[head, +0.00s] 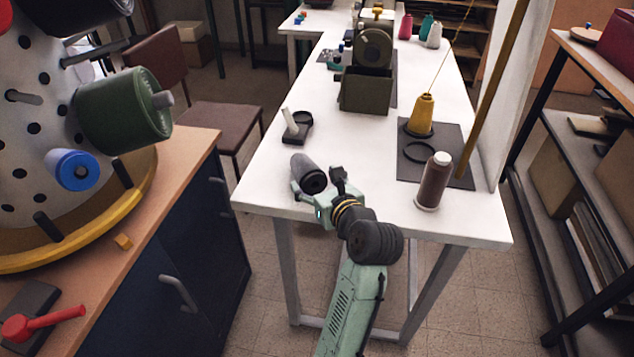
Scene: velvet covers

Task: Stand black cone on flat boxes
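A dark grey-black cone (307,170) is tilted on its side at the near left part of the white table, with one round end facing me. My gripper (321,180) is at this cone, with one dark finger to its right. The other finger is mostly hidden by the cone, so I cannot tell whether the fingers close on it or whether it touches the table.
The white table (375,200) bears a brown cone (433,182), a yellow cone (423,114) on a dark mat, a small black tray (297,133) and a dark machine (366,88). A wooden post stands at its right. A shelf rack (545,95) stands beyond a floor gap.

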